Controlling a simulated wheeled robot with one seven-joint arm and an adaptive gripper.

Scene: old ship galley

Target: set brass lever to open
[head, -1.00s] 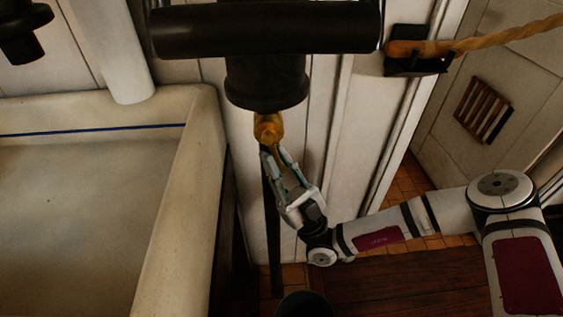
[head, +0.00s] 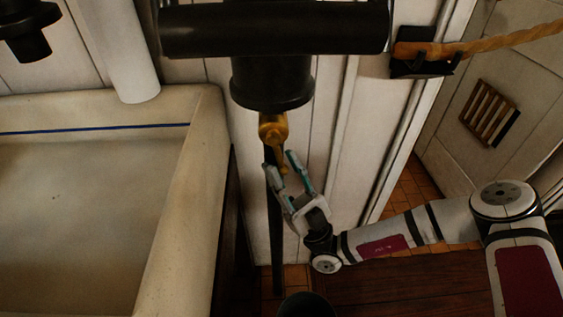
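The brass lever (head: 283,160) hangs down from a brass valve body (head: 273,129) under a black pipe fitting (head: 271,82). My gripper (head: 282,163) is just below the valve, pointing up at it. Its two fingers are spread, one on each side of the lever's lower end, with gaps visible between fingers and lever. Nothing appears held. Whether a finger lightly touches the lever cannot be told from this view.
A pale sink (head: 185,210) with a blue line stands at the left. A dark bucket (head: 306,306) is on the floor below. A rope (head: 500,40) runs from a black bracket (head: 424,62) at the upper right. A dark vertical pipe (head: 275,235) runs behind the gripper.

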